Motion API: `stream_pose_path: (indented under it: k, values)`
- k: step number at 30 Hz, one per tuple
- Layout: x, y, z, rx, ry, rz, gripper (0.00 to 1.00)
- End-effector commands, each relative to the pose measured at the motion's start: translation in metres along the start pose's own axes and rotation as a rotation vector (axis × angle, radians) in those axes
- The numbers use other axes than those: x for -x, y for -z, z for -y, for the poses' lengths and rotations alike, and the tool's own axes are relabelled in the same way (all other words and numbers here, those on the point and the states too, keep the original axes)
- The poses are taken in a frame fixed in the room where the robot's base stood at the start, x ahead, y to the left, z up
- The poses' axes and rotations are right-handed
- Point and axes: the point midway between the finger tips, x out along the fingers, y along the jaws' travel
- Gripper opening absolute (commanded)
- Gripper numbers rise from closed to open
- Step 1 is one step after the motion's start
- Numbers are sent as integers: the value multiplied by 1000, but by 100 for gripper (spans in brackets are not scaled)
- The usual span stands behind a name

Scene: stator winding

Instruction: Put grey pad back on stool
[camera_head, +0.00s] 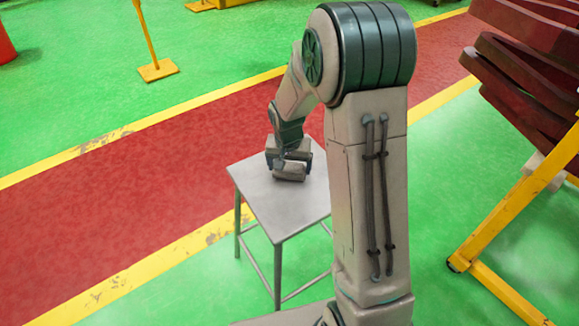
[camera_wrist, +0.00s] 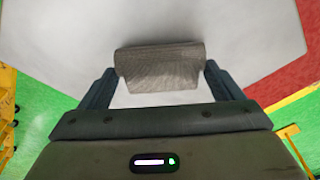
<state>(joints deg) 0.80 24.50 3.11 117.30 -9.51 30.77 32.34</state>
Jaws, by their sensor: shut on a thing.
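The grey pad (camera_wrist: 160,68) is a ribbed, brownish-grey block between the two fingers of my gripper (camera_wrist: 160,78) in the wrist view. My gripper is shut on it, with one finger at each end. The stool (camera_head: 278,205) has a pale grey square top and thin metal legs, and stands left of my arm in the head view. The pad (camera_head: 290,172) is low over the stool top there, near its far part. I cannot tell whether the pad touches the top. The stool top (camera_wrist: 60,30) fills much of the wrist view behind the pad.
A yellow stand (camera_head: 515,210) with dark red slabs (camera_head: 525,75) is at the right. A yellow post on a base (camera_head: 158,70) stands at the back left. The red walkway (camera_head: 110,205) with yellow edges is clear left of the stool.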

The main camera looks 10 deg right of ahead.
Motion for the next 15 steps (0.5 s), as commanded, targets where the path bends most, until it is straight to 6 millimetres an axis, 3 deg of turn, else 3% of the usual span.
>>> stream_pose_path:
  k: [11,12,13,15]
  values:
    - [-7,-1,0,0,0,-1,65]
    - [-6,-1,0,0,0,-1,92]
    - [-6,-1,0,0,0,-1,100]
    - [-6,-1,0,0,0,-1,100]
